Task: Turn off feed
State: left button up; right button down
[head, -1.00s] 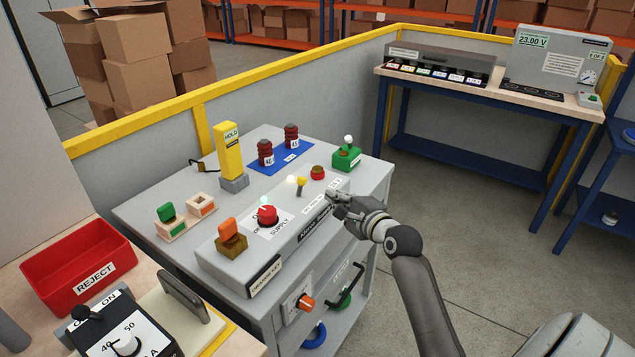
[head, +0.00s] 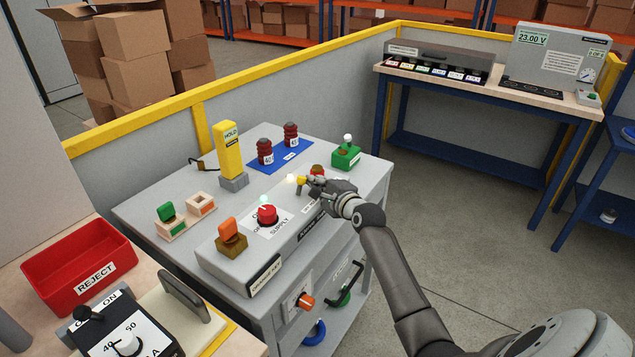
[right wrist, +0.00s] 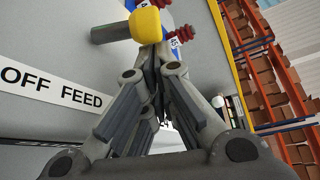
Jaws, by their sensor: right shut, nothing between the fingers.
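The feed switch is a small lever with a yellow tip (head: 300,181) on the grey sloped console (head: 235,262). Its yellow tip shows large at the top of the right wrist view (right wrist: 147,22), with a short grey stem to its left. A white label reading "OFF FEED" (right wrist: 50,88) lies on the panel at the left there. My right gripper (head: 309,188) is shut and empty, its fingertips right beside the yellow tip; I cannot tell whether they touch. The fingers partly hide the panel around the lever. My left gripper is not in view.
A green box with a white-tipped lever (head: 347,154) and a yellow HOLD post (head: 229,152) stand behind. Open floor lies to the right.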

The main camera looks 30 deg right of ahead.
jog(key=shift+s+a+r+n+t+b, duration=0.1)
jog(key=shift+a+r+n+t+b, duration=0.25)
jog(key=shift+n, duration=0.45)
dwell(0.4)
jog(key=n+b, duration=0.1)
jog(key=a+n+t+b, duration=0.1)
jog(key=n, duration=0.1)
jog(key=r+n+t+b, duration=0.1)
jog(key=b, duration=0.1)
jog(key=shift+s+a+t, duration=0.25)
jog(key=shift+s+a, duration=0.15)
jog(key=shift+a+r+n, duration=0.1)
jog(key=shift+r+n, duration=0.1)
jog(key=shift+n, duration=0.2)
